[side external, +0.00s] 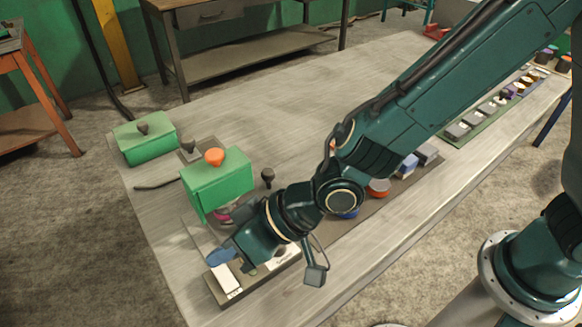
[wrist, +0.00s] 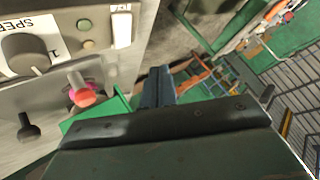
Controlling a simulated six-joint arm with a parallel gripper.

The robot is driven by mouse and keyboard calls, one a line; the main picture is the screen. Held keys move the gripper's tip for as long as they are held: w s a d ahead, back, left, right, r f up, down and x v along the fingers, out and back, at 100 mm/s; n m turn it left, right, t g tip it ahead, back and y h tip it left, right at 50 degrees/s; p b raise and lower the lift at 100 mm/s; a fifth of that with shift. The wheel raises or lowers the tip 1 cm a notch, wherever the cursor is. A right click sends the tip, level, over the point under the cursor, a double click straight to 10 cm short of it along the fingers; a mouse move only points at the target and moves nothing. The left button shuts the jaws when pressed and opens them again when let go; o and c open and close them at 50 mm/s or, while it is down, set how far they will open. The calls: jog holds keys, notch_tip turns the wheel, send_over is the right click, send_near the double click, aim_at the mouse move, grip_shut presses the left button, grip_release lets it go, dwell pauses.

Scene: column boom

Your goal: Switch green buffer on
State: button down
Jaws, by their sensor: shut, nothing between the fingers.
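My gripper (side external: 222,257) is shut and empty, its bluish fingers low over the front left end of a dark control panel (side external: 250,286). It also shows in the wrist view (wrist: 157,86), pointing away from the camera, right of the panel and apart from it there. The panel carries a white switch (wrist: 122,28), a green button (wrist: 84,24), a pale button (wrist: 88,43) and a dial marked SPEED (wrist: 28,50). The switch also shows in the side view (side external: 225,282), close below the fingertips; contact cannot be told. A green box (side external: 218,180) with an orange knob (side external: 214,157) stands behind the panel.
Another green box (side external: 146,138) with a dark knob stands at the table's back left. A black knob (side external: 268,177) stands close behind my wrist. Blocks and pucks (side external: 407,166) lie on a dark strip to the right. The table's back middle (side external: 260,105) is clear.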

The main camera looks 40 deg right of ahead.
aim_at(231, 277)
jog(key=shift+w+f, duration=0.2)
jog(key=shift+f, duration=1.15)
jog(key=shift+w+f, duration=0.2)
jog(key=shift+f, duration=1.1)
